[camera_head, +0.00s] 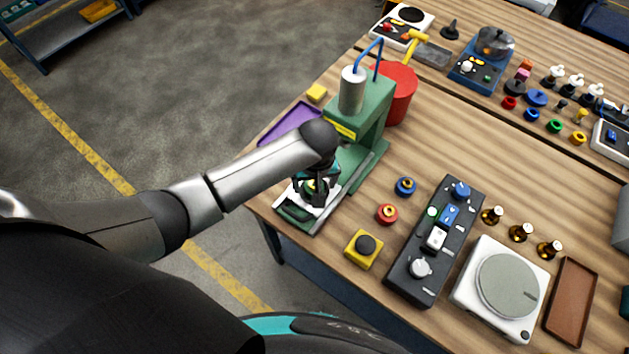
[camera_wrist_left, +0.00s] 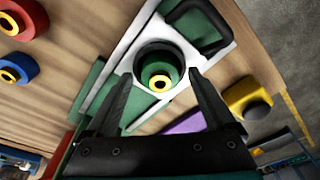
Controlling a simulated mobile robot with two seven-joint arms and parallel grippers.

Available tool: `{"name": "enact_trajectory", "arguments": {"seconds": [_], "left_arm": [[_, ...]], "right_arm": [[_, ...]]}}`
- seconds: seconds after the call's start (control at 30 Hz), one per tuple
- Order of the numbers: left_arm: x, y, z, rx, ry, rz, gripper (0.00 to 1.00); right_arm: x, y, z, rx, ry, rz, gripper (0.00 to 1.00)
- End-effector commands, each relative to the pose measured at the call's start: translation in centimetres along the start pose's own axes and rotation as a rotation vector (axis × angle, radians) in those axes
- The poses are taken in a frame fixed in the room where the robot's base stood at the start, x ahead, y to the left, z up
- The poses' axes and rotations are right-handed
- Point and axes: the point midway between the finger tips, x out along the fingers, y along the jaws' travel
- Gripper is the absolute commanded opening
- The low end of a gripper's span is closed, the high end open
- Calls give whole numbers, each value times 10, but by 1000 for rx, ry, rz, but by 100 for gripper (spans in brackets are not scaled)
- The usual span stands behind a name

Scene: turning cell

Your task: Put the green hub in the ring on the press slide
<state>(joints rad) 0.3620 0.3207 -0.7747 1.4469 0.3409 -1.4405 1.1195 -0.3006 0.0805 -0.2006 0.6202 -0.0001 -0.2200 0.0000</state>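The green hub (camera_wrist_left: 152,69), with its yellow centre, sits within the dark ring (camera_wrist_left: 141,53) on the white plate of the press slide (camera_wrist_left: 119,60), as seen in the left wrist view. Whether it is fully seated I cannot tell. My left gripper (camera_wrist_left: 161,74) is open, one finger on each side of the ring, with gaps visible between the fingers and the hub. In the head view my left gripper (camera_head: 316,194) points down over the slide (camera_head: 297,214) at the front of the green press (camera_head: 362,128) and hides most of the hub. My right gripper is not in view.
A red hub (camera_head: 387,213) and a blue hub (camera_head: 405,186) stand right of the slide. A yellow box with a black button (camera_head: 364,248) is near the table edge. A purple tray (camera_head: 290,124) lies left of the press. A black control panel (camera_head: 405,277) stands further right.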

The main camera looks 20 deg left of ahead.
Motion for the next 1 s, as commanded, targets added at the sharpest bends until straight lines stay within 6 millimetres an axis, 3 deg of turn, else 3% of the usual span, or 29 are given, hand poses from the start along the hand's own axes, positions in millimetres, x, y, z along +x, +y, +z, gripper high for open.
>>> {"name": "enact_trajectory", "arguments": {"seconds": [0.37, 0.8, 1.0], "left_arm": [[-10, 1, -1, 1, 1, 2, 89], [-90, 1, -1, 0, 2, 3, 89], [-116, 1, -1, 0, 0, 2, 89]], "right_arm": [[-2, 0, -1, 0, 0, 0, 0], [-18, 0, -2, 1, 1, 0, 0], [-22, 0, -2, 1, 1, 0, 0]]}}
